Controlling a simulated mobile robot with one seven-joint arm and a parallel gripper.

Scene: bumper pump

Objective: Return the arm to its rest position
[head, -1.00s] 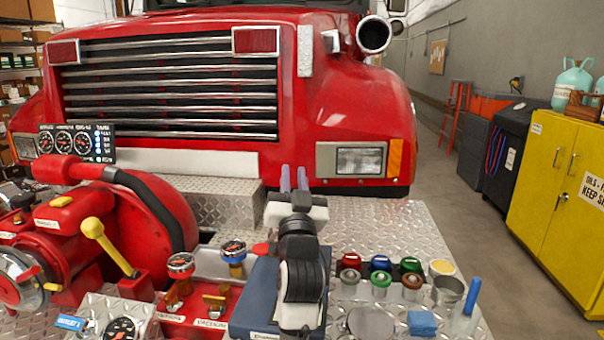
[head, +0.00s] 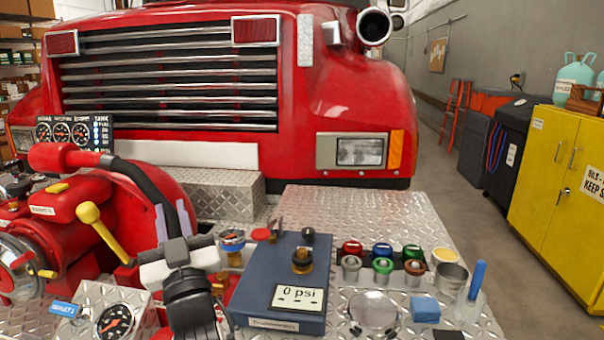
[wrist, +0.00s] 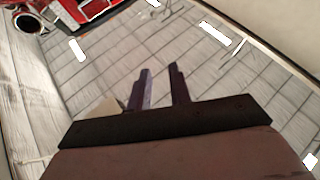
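My gripper (head: 171,221) stands raised above the left-middle of the diamond-plate deck, fingers pointing up in the head view. Its two pale purple fingers are apart with nothing between them. In the wrist view my gripper (wrist: 157,88) also shows two separate fingers with a gap, facing the tiled ceiling. My arm hides part of the red panel and the valves behind it.
A blue gauge box (head: 275,285) reading 0 psi is right of my arm. Coloured caps (head: 382,250), a metal cup (head: 450,277) and a blue sponge (head: 424,309) lie further right. A yellow lever (head: 97,225) and red pump (head: 75,215) are close on the left. The plate's back right is clear.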

